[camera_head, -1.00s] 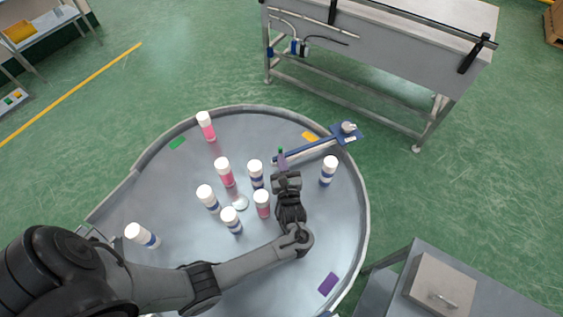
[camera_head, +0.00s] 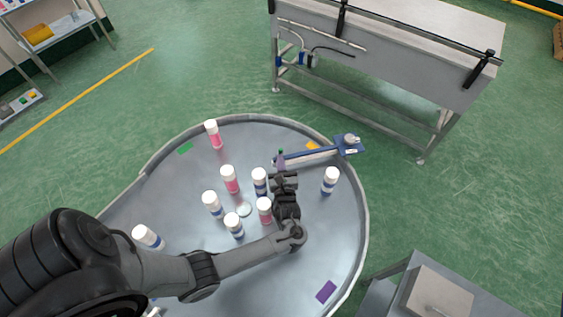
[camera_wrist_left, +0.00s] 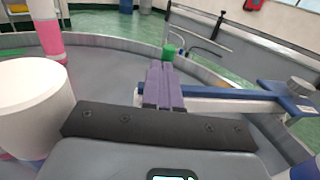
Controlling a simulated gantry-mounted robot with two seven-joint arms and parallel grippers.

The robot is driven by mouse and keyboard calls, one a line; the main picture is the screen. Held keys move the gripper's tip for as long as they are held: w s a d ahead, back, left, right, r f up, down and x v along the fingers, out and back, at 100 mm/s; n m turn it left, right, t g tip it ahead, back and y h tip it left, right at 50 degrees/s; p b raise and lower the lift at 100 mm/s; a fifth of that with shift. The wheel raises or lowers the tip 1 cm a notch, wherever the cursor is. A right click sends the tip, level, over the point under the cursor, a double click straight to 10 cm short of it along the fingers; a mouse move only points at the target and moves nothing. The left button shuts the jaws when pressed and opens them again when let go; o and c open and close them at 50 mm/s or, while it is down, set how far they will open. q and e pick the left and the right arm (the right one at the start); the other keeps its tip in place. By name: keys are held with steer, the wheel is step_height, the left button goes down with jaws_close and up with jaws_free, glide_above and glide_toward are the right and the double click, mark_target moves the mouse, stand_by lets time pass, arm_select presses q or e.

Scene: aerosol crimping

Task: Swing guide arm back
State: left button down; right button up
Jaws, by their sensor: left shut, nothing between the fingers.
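The guide arm (camera_head: 308,155) is a blue and pale bar hinged on a blue plate (camera_head: 347,145) at the round table's back right rim. Its free end reaches left over the table. It also shows in the wrist view (camera_wrist_left: 225,97). My left gripper (camera_head: 281,158) is shut and empty, its purple fingers (camera_wrist_left: 160,85) at the bar's free end, on the near side. I cannot tell whether they touch the bar. A small green piece (camera_wrist_left: 169,51) shows just past the fingertips; I cannot tell what it belongs to. My right gripper is out of view.
White-capped bottles stand left of the gripper, including a pink one (camera_head: 265,211) close to the wrist. Another bottle (camera_head: 330,181) stands right of it. The round table (camera_head: 190,250) has a raised rim. Colour patches, including an orange one (camera_head: 312,145), mark its surface.

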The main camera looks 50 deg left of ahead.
arm_select(q)
steer(key=w+d+r+p, duration=0.1)
steer(key=d+r+p, duration=0.3)
steer(key=d+r, duration=0.6)
steer(key=shift+w+d+r+p, duration=0.3)
steer(key=shift+d+r+p, duration=0.1)
steer(key=shift+d, duration=0.4)
